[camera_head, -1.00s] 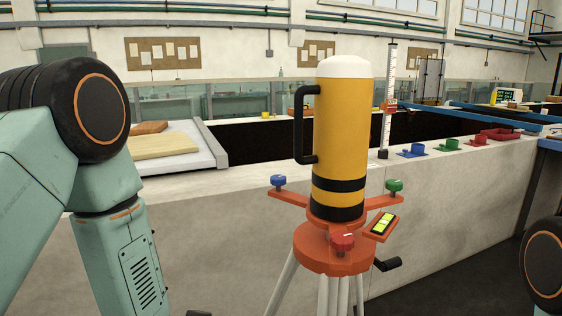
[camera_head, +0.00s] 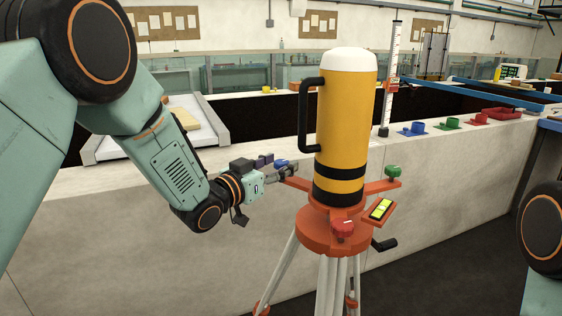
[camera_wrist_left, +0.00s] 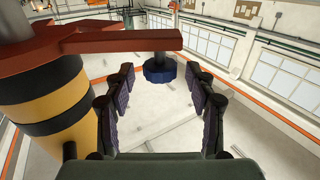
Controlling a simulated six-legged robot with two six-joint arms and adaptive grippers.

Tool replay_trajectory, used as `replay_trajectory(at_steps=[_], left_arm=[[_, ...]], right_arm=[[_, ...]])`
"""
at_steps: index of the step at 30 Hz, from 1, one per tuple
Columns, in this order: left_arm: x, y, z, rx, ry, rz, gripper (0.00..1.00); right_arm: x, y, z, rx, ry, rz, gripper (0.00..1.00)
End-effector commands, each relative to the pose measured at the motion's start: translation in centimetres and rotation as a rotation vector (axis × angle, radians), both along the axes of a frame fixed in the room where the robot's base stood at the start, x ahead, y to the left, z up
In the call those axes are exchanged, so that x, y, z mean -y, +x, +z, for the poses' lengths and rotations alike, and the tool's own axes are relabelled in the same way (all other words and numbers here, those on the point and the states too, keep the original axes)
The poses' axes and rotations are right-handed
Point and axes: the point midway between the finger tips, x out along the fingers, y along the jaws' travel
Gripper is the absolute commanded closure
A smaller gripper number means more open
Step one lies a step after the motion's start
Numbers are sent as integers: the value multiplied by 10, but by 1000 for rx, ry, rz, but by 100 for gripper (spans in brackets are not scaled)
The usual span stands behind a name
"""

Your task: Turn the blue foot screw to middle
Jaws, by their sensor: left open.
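The blue foot screw (camera_wrist_left: 160,70) hangs under an orange arm of the tripod head in the upside-down left wrist view. My left gripper (camera_wrist_left: 160,83) is open, with one finger on each side of the screw and visible gaps to both. In the head view my left gripper (camera_head: 288,170) reaches in from the left to the end of that orange arm. The yellow cylinder (camera_head: 345,125) with black bands stands on the orange tripod head (camera_head: 330,238). My right gripper is out of view.
The red screw (camera_head: 342,228) and green screw (camera_head: 393,171) sit on the other orange arms. A level display (camera_head: 380,209) and black crank (camera_head: 384,245) are at right. The cylinder's black handle (camera_head: 304,115) rises above my gripper. The flume wall stands behind.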

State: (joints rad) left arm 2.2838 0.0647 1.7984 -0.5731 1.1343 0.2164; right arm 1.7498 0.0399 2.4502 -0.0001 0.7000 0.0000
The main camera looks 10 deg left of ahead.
Motion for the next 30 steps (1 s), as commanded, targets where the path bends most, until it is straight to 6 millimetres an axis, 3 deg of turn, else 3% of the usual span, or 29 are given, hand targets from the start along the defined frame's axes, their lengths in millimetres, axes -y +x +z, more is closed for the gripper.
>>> replay_trajectory(at_steps=[6,14,30], left_arm=[[7,13,0,-1,0,-1,45],[7,14,-1,-1,0,0,45],[7,13,-1,-3,-1,0,89]], right_arm=[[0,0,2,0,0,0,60],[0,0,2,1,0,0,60],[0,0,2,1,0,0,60]])
